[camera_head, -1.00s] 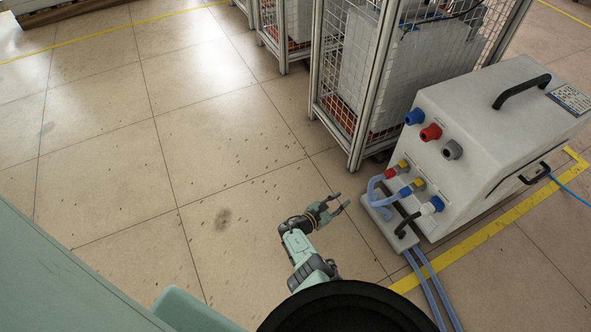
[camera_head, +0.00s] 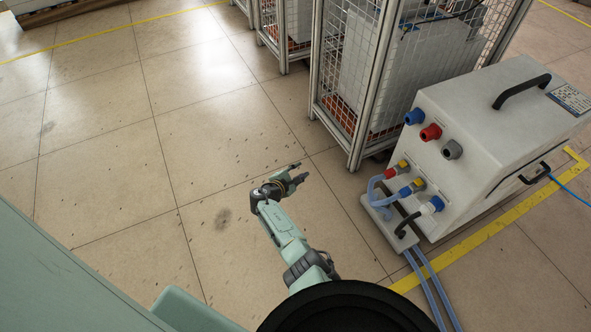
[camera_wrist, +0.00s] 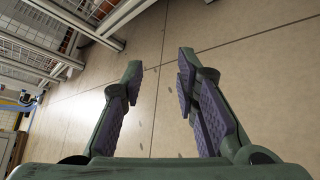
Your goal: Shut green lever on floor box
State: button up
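The floor box (camera_head: 490,150) is a light grey unit at the right of the head view, with blue, red and grey fittings on its front. Low on its front are two valves with small yellow parts (camera_head: 418,184) and blue hoses. I cannot make out a green lever. My gripper (camera_head: 298,173) is left of the box, above bare floor and apart from it. In the wrist view my gripper (camera_wrist: 160,85) has its two fingers spread, with only floor between them. The box does not clearly show in the wrist view.
A wire-mesh cage (camera_head: 365,80) stands behind and left of the box; metal framing (camera_wrist: 75,25) also fills the wrist view's upper left. A low block with a black handle (camera_head: 405,226) and hoses (camera_head: 428,285) lies before the box. Floor to the left is clear.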

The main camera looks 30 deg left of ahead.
jog(key=shift+a+r, duration=0.3)
jog(key=shift+a, duration=0.35)
jog(key=shift+r, duration=0.1)
